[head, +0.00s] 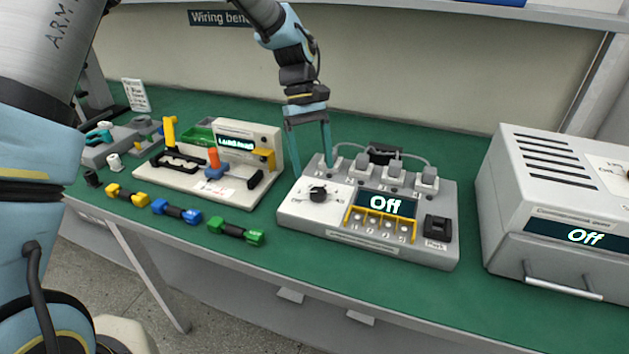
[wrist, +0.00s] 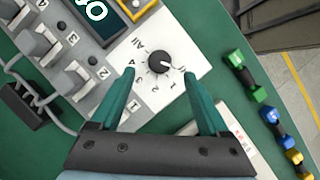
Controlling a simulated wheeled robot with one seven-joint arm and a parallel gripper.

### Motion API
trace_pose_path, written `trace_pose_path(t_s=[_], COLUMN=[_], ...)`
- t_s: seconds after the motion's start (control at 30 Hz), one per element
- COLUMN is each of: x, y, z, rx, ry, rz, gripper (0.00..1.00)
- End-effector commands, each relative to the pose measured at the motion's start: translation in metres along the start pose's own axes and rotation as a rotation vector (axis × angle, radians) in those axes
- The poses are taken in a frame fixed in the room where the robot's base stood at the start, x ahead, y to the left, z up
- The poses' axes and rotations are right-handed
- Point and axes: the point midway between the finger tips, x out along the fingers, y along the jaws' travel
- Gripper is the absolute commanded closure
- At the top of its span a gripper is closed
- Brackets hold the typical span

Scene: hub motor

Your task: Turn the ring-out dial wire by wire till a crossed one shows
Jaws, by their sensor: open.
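The ring-out dial (head: 318,194) is a black round knob on a white plate at the left of the grey test box (head: 290,222). The display (head: 379,203) on the box reads "Off". In the wrist view the dial (wrist: 160,62) lies just beyond the fingertips, roughly between them, with printed marks around it. My gripper (head: 311,165) is open and empty, with teal fingers above and behind the dial. In the wrist view my gripper (wrist: 157,85) has its fingers spread wide, apart from the dial.
Several grey clamps with wires stand along the box's back, including one clamp (head: 395,174). A black push switch (head: 438,228) is at its right. Yellow, blue and green connectors, such as the green one (head: 236,232), lie front left. A large grey unit (head: 553,190), also reading "Off", stands right.

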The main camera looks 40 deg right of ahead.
Motion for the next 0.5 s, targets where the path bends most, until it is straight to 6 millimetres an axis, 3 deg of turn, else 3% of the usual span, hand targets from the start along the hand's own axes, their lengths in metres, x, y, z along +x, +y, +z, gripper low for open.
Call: trace_pose_path(t_s=[0.23,0.5], x=[0.039,0.054], y=[-0.001,0.000], z=[0.001,0.000], rx=[0.001,0.001], ry=[-0.001,0.001], rz=[-0.002,0.000], gripper=[0.21,0.21])
